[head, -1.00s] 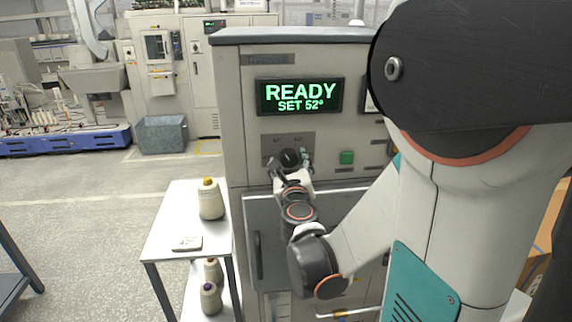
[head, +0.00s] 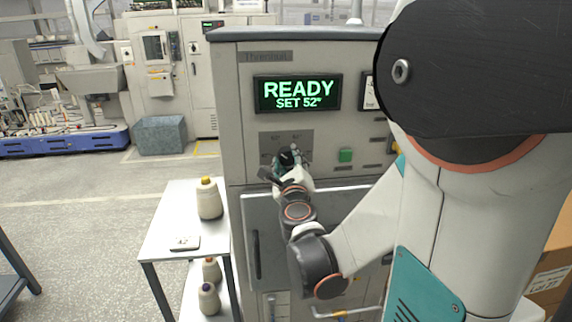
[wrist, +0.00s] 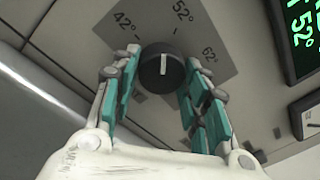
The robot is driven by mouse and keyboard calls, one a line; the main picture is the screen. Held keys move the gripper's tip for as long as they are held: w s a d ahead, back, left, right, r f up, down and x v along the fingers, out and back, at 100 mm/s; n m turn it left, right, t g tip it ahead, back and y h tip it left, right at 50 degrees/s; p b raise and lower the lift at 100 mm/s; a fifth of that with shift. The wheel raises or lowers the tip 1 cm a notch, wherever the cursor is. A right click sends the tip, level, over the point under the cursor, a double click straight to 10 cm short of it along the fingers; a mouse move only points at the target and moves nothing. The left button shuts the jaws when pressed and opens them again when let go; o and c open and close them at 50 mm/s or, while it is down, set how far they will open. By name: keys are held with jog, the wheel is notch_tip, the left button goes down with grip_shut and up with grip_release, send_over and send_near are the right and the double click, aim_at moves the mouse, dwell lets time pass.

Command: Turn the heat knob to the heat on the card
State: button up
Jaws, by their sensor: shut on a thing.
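The black heat knob (wrist: 162,68) sits on a grey plate marked 42°, 52° and 62°. Its white line points straight up in the wrist view, between 42° and 52° and closer to 52°. My gripper (wrist: 160,80) is shut on the knob, one teal-padded finger on each side. In the head view my gripper (head: 287,160) partly covers the knob. The green display (head: 297,94) reads READY, SET 52°. A small white card (head: 184,242) lies on the side table; its marks are too small to read for sure.
The white side table (head: 160,222) stands left of the machine, with a yarn cone (head: 209,199) on top and more cones below. A green button (head: 345,155) is right of the knob. A dial gauge (wrist: 312,120) is partly in view. Open floor lies to the left.

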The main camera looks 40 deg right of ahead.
jog(key=n+b, duration=0.1)
jog(key=n, duration=0.3)
jog(key=shift+d+n+t, duration=0.1)
jog(key=shift+n+t, duration=0.2)
jog(key=shift+n, duration=1.8)
jog(key=o, duration=1.1)
jog(key=shift+r, duration=0.1)
